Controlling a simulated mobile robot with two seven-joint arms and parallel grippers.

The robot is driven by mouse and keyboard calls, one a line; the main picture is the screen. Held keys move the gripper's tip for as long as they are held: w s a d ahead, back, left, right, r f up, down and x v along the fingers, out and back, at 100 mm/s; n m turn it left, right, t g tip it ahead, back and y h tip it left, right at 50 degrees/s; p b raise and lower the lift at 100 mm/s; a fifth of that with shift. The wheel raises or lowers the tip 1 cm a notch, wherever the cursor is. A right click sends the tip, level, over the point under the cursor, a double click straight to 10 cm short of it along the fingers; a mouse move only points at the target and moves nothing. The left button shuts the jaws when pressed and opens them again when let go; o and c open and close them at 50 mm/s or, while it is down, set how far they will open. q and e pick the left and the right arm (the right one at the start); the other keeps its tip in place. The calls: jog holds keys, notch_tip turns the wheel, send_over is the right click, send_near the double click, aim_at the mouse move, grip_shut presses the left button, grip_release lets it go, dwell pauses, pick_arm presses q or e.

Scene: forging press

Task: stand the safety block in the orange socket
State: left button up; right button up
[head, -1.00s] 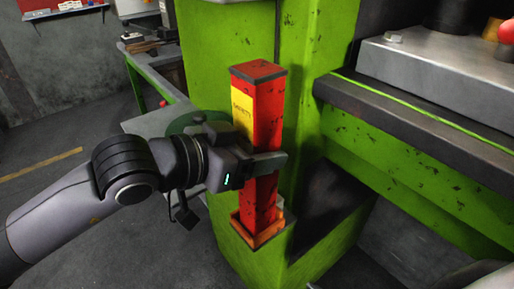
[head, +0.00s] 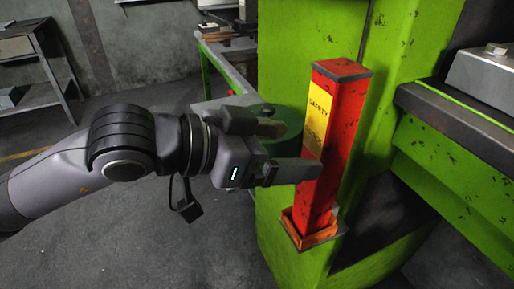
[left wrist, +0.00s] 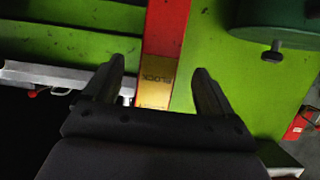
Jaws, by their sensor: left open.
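The safety block (head: 340,130), a tall red post with a yellow label and dark top edge, stands upright in the head view. Its lower end sits inside the orange socket (head: 312,236) on the green press frame. My left gripper (head: 300,150) is open to the left of the block, one finger near its face; the head view does not show clearly whether it touches. In the left wrist view the block (left wrist: 166,40) lies beyond and between the open fingers (left wrist: 160,85), with nothing held. My right gripper is not in view.
The green press frame (head: 290,90) stands behind the block, with a dark press bed edge (head: 450,120) at the right. A green round part (head: 285,122) is behind my gripper. A dark shelf (head: 40,70) stands at far left. Open floor (head: 130,240) lies at lower left.

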pick_arm(q)
jog(key=shift+v, duration=2.2)
